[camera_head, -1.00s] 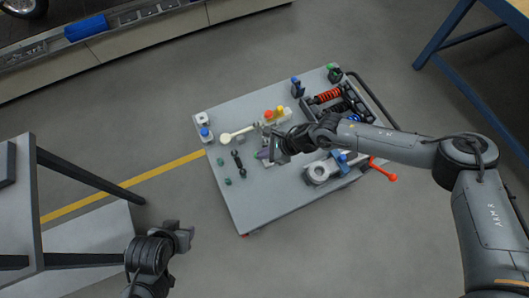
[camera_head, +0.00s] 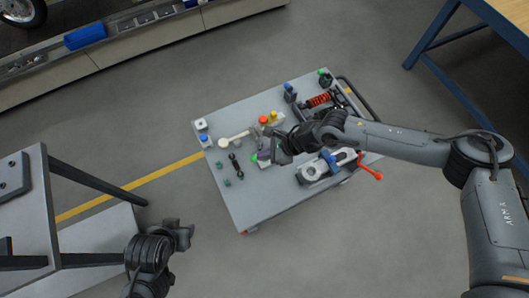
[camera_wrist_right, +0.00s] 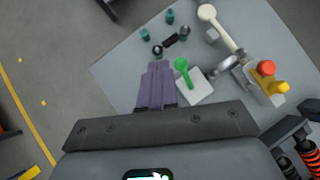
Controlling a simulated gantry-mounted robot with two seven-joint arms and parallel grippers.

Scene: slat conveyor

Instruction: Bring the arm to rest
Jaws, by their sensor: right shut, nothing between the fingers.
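My right gripper (camera_head: 277,153) is shut and empty, over the middle of the grey cart top (camera_head: 245,210). In the right wrist view a dark bar of my gripper (camera_wrist_right: 160,126) crosses the lower part.
The cart carries a red-coiled spring (camera_head: 319,100), a clamp with a red handle (camera_head: 369,172), a cream round-headed tool (camera_head: 232,141) and several small parts. A grey table (camera_head: 38,210) stands left, a blue-framed bench (camera_head: 450,45) upper right. The conveyor (camera_head: 150,40) runs along the upper left. Grey floor lies between.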

